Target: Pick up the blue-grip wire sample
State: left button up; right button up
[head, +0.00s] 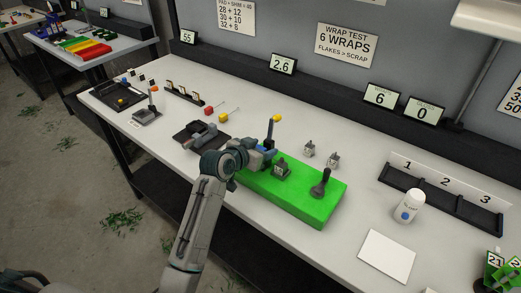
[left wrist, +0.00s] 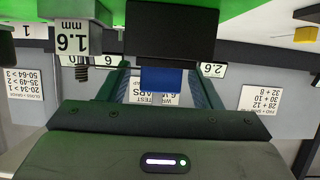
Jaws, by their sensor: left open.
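A blue block (left wrist: 162,79), which looks like the blue grip, shows in the left wrist view against a dark block (left wrist: 170,32). It lies in line with the space between my left gripper's two teal fingers (left wrist: 160,90). The fingers are apart on either side of it, and I cannot tell whether they touch it. In the head view my left gripper (head: 262,157) is at the back left edge of the green block (head: 310,205), with a bit of blue (head: 268,144) beside it. The wire itself is hidden. My right gripper is not in view.
A yellow-tipped post (head: 274,119) stands just behind the gripper. A black lever (head: 321,184) and a small grey block (head: 282,168) sit on the green block. Red (head: 209,110) and yellow (head: 223,117) pieces lie to the left. A white bottle (head: 409,206) stands right.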

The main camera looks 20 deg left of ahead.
pick_arm(q)
jog(key=c, duration=1.1)
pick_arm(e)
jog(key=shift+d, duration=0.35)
pick_arm(q)
jog(key=shift+o, duration=0.2)
jog(key=shift+r, duration=0.1)
jog(key=shift+r+b, duration=0.3)
jog(key=shift+r, duration=0.25)
notch_tip(320, 180, up, 2)
jog(key=shift+r+b, duration=0.25)
jog(key=shift+b, duration=0.3)
jog(key=s+a+r+b, duration=0.1)
jog(key=s+a+b, duration=0.3)
jog(key=s+a, duration=0.6)
jog(key=shift+s+a+r, duration=0.15)
jog(key=shift+a, duration=0.95)
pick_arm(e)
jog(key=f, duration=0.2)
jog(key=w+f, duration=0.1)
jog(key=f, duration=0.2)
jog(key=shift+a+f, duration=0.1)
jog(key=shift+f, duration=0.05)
